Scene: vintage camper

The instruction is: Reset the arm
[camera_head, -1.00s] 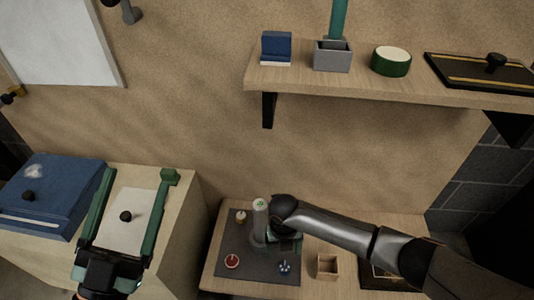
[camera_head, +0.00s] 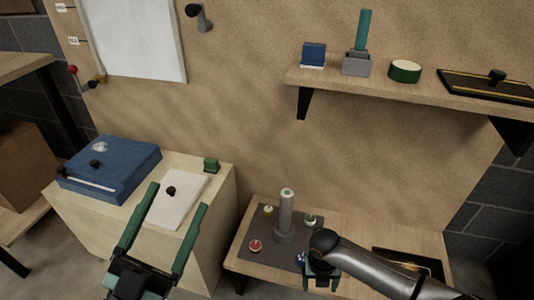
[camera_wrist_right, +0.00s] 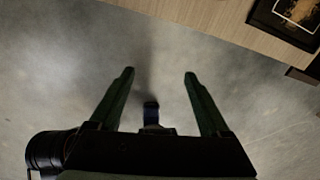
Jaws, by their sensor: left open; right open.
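My left gripper (camera_head: 178,197) is open and empty. Its two green fingers point up the picture, with the white pad (camera_head: 178,204) and its black knob between and beyond them. My right gripper (camera_head: 322,282) is open at the front edge of the low wooden table, its fingers largely hidden by its wrist. In the right wrist view its spread fingers (camera_wrist_right: 160,73) have grey floor beyond them. A small dark blue piece (camera_wrist_right: 151,112) shows between the finger bases; I cannot tell what it is.
The low table (camera_head: 355,235) carries a dark mat (camera_head: 255,262) with an upright grey post (camera_head: 286,213) and several small knobbed pieces. A black-framed tray (camera_head: 408,262) lies right. A blue case (camera_head: 115,170) sits on the left cabinet. A loaded shelf (camera_head: 400,97) hangs above.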

